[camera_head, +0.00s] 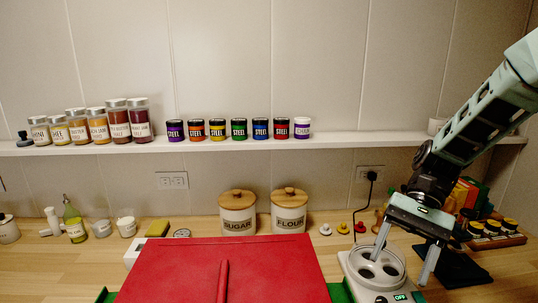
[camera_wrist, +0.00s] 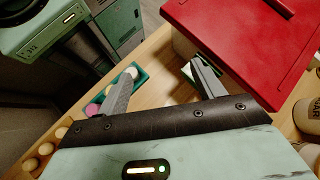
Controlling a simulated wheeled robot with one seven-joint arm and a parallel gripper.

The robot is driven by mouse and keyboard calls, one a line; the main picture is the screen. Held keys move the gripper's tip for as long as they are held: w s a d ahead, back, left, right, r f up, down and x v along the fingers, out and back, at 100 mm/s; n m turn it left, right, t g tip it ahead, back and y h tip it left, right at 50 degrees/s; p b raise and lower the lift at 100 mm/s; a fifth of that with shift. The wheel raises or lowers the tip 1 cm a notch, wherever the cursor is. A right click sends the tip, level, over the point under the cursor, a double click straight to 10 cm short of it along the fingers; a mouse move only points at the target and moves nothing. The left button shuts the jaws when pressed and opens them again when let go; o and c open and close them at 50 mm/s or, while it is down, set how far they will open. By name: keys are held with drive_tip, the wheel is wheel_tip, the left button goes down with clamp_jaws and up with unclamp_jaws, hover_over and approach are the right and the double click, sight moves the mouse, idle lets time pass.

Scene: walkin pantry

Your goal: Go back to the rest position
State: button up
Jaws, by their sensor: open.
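My gripper (camera_head: 403,262) is at the right of the head view, pointing down with its two fingers spread and nothing between them. From this angle I cannot tell whether a finger touches the appliance. In the wrist view the gripper (camera_wrist: 163,75) shows both fingers apart and empty, with the wooden counter (camera_wrist: 160,93) between them.
A large red lid (camera_head: 215,270) fills the front middle. Sugar (camera_head: 238,217) and flour (camera_head: 289,215) canisters stand behind it. A shelf (camera_head: 350,141) of jars runs along the wall. Bottles and a dark stand crowd the right. A green tray (camera_wrist: 134,85) shows in the wrist view.

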drive_tip(key=s+a+n+t+h, duration=0.6)
drive_tip(key=s+a+n+t, duration=0.1)
drive_tip(key=s+a+n, duration=0.7)
wheel_tip(320, 180, down, 10)
drive_tip(key=s+d+b, duration=0.1)
drive_tip(key=b, duration=0.9)
drive_tip(key=shift+d+f, duration=0.2)
drive_tip(key=shift+d, duration=0.1)
